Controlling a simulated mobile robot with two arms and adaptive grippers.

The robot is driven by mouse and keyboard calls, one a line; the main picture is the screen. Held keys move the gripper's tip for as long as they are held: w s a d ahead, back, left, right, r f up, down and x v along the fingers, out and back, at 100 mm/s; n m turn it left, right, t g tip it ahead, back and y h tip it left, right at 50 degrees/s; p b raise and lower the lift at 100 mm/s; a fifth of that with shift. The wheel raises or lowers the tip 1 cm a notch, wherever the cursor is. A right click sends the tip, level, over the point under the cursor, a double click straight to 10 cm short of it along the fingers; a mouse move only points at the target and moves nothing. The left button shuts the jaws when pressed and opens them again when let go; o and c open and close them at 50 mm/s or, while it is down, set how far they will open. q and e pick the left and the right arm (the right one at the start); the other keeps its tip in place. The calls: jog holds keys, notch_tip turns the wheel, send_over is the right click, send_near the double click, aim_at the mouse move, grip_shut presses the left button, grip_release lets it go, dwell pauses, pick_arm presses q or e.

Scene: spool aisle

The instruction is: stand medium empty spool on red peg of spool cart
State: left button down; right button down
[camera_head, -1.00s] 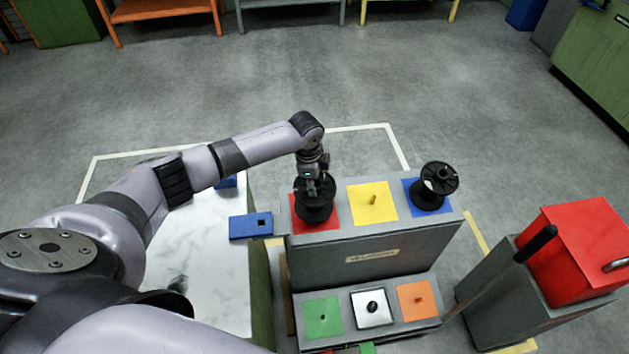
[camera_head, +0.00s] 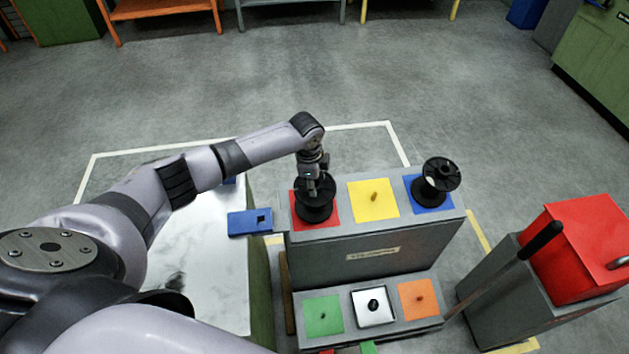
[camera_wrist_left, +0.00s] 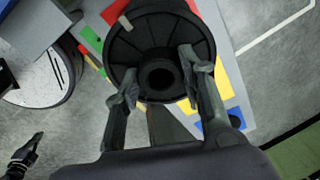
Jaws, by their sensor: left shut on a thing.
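A black empty spool (camera_head: 316,208) is upright over the red square (camera_head: 300,221) at the left of the spool cart's (camera_head: 345,255) upper deck. The red peg is hidden by the spool, and I cannot tell whether the spool is around it or rests on the deck. My left gripper (camera_head: 314,181) comes down from above and is shut on this spool. In the left wrist view the two fingers (camera_wrist_left: 160,78) lie on either side of the hub hole, over the spool's round flange (camera_wrist_left: 150,38).
Another black spool (camera_head: 437,180) stands on the blue square. The yellow (camera_head: 372,202), green (camera_head: 323,317) and orange (camera_head: 417,300) squares have bare pegs. A red-topped grey bin (camera_head: 570,270) stands right.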

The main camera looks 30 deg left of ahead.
pick_arm(q)
jog(key=shift+w+f+b, duration=0.1)
jog(key=shift+f+b, duration=0.25)
jog(key=shift+f, duration=0.2)
jog(key=c, duration=0.9)
grip_release()
jog(key=shift+c, duration=0.2)
notch_tip(320, 180, up, 12)
jog(key=s, duration=0.2)
jog(key=shift+s+a+f, duration=0.1)
jog(key=shift+f, duration=0.1)
